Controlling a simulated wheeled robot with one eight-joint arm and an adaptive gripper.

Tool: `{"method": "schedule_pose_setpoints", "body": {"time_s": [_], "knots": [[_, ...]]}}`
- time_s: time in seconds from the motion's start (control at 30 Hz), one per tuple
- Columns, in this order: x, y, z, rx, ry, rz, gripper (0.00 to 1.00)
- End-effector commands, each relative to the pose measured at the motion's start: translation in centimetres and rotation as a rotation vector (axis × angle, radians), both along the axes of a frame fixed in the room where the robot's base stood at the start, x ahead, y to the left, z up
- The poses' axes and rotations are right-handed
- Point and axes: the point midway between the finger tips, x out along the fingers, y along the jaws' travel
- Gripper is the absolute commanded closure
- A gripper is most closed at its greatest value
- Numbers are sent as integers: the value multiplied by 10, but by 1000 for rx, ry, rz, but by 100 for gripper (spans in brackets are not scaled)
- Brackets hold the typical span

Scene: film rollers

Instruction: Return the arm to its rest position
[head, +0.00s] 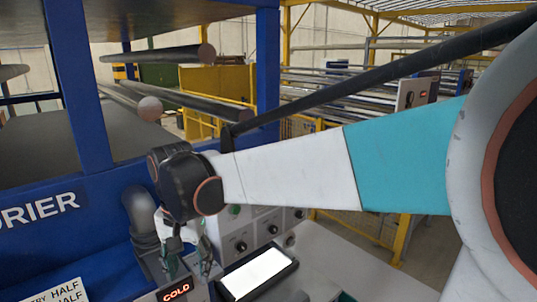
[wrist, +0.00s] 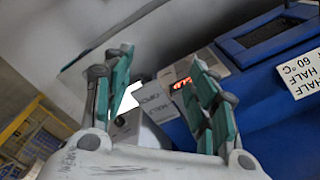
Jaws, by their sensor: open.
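My arm (head: 290,170), white and teal, reaches across the head view from the right edge to a dark wrist joint at left centre. My gripper (head: 189,266) hangs below that joint, pointing down, in front of the dryer's control panel. In the wrist view my gripper (wrist: 163,58) has its two teal-padded fingers spread well apart. Nothing is held between them; the panel shows through the gap.
A blue dryer frame (head: 84,80) with rollers (head: 150,108) stands at the left. Knobs (head: 241,246), a red "COLD" display (head: 175,291) and a white screen (head: 258,272) lie close around my gripper. A grey counter (head: 335,268) extends right. Yellow railings stand behind.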

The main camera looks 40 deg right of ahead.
Motion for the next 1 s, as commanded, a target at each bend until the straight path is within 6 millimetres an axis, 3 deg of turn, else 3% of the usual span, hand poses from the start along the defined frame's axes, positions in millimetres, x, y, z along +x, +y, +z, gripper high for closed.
{"method": "schedule_pose_setpoints", "body": {"time_s": [0.47,0.57,1.0], "knots": [[-26,1,-53,-12,-116,146,47],[-35,1,-74,-21,-159,201,47],[-83,1,-202,-129,-418,527,47]]}}
